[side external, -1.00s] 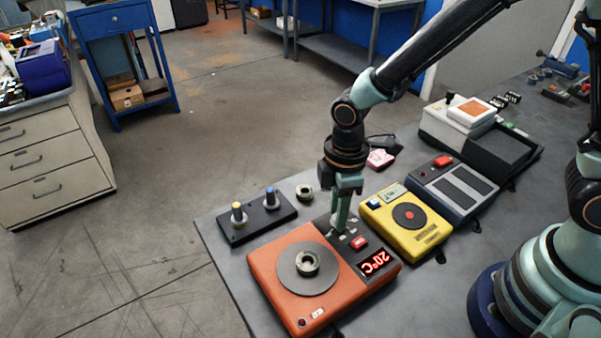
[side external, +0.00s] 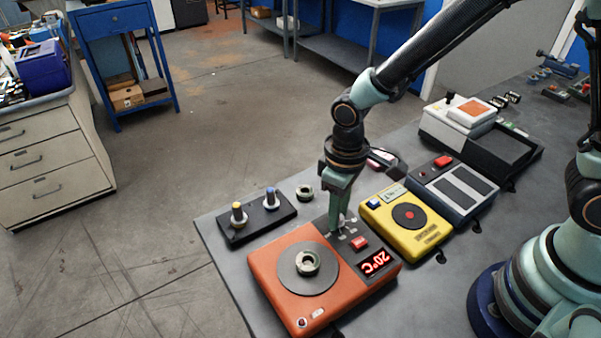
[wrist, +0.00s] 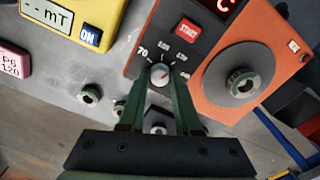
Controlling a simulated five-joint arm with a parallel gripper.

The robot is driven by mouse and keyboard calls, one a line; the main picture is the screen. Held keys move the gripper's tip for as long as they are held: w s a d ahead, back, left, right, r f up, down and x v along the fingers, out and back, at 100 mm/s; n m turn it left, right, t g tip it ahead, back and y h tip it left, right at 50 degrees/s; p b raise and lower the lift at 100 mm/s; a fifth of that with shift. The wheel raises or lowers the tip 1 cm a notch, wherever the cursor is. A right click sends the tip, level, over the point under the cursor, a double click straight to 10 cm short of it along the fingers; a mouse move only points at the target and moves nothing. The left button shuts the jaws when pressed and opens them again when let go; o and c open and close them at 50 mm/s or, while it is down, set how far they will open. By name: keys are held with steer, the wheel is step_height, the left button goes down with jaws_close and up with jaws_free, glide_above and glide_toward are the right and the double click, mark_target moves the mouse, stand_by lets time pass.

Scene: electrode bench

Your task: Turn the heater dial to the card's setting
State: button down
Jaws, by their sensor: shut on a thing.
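The orange heater (side external: 290,255) has a round grey plate with a ring on it and a display reading 20°C. Its white dial (wrist: 160,76) stands on the dark panel. A small reddish mark shows on the dial; its exact heading is hard to read. Printed numbers surround it, 70 at its left; the others are blurred. My gripper (wrist: 160,85) points down over the panel, fingers closed on both sides of the dial. In the side view my gripper (side external: 337,226) mostly hides the dial. The pink card (wrist: 12,62) reads P6 120.
The red START button (side external: 359,243) is close beside my gripper. A yellow meter (side external: 405,222) stands to the right, then a grey two-pad device (side external: 455,190). A black block (side external: 258,219) with two posts and a loose ring (side external: 305,191) lie to the left.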

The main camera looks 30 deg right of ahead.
stand_by(0.3)
steer(key=c, duration=0.6)
jaws_free()
steer(key=shift+r, duration=0.1)
step_height(320, 180, up, 12)
stand_by(0.3)
steer(key=s+d+r+m+t, duration=0.1)
steer(key=d+r+m+t, duration=0.1)
steer(key=d, duration=0.5)
steer(key=s+d+r+m+t, duration=0.2)
steer(key=d+r, duration=0.3)
steer(key=d, duration=0.3)
steer(key=shift+d+r+m+t, duration=0.25)
steer(key=shift+m+t, duration=0.15)
steer(key=shift+t, duration=0.4)
